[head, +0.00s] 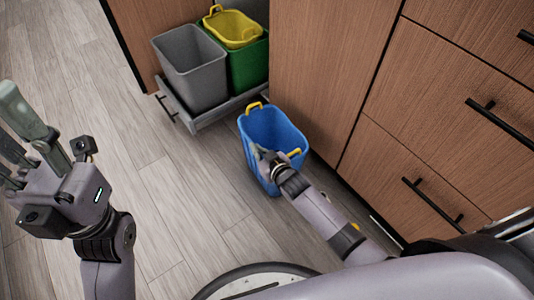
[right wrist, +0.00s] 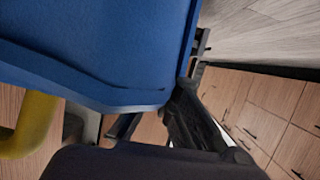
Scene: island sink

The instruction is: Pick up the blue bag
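The blue bag (head: 264,130), a tub-like container with yellow handles, stands on the floor beside the wooden cabinet. My right gripper (head: 262,156) is at its near rim, partly overlapping it in the head view. In the right wrist view the blue bag (right wrist: 100,45) fills the upper left, close to the dark fingers (right wrist: 155,118); a yellow handle (right wrist: 30,125) shows at the lower left. Whether the fingers are closed on the rim is not clear. My left gripper (head: 22,135) is at the left, fingers apart and empty, away from the bag.
Wooden cabinets with black handles (head: 433,201) border the right. The wood floor (head: 90,90) at left is clear.

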